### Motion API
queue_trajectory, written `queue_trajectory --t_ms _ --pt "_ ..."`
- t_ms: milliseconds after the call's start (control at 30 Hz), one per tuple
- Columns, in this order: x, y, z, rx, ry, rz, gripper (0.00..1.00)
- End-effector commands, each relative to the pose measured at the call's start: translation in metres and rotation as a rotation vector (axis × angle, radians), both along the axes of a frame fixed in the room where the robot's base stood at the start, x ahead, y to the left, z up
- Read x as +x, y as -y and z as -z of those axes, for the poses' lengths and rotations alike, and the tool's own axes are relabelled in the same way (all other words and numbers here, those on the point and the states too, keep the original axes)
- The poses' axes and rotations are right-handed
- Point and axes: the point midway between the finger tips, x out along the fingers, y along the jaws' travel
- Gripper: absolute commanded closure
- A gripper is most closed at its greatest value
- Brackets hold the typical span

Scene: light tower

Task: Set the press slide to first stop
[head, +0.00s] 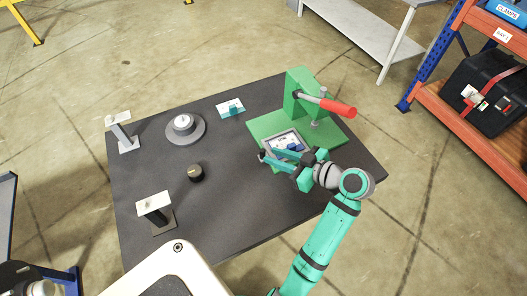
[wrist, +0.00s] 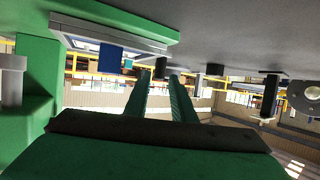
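The green press (head: 262,128) stands at the right side of the dark table, with a red-handled lever (head: 338,107). Its slide, a pale framed tray (head: 283,137), lies on the green base and carries a blue block (head: 294,147). The wrist view, which is upside down, also shows the slide's pale frame (wrist: 75,42) and the blue block (wrist: 110,58). My gripper (head: 266,156) is at the near edge of the press base, beside the tray. My gripper partly hides the slide's near side in the head view.
On the table stand a round grey base with a white button (head: 182,122), a black knob (head: 195,173), a teal-and-white switch (head: 230,108) and two posts with pale plates (head: 154,204) (head: 118,118). A shelf rack (head: 470,85) stands at right.

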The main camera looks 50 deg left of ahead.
Motion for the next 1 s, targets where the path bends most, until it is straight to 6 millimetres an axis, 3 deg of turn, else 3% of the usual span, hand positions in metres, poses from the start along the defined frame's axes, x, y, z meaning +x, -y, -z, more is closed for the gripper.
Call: queue_trajectory --t_ms 200,333,767,867,1000 --pt "-0.007 -0.033 0.014 -0.001 -0.001 -0.002 0.77" --pt "-0.008 -0.045 0.019 -0.001 0.001 0.001 0.77" --pt "-0.009 -0.053 0.023 -0.001 0.001 0.004 0.77" --pt "-0.009 -0.053 0.023 -0.001 0.001 0.004 0.98" --pt "-0.009 -0.053 0.023 -0.001 0.001 0.004 1.00"
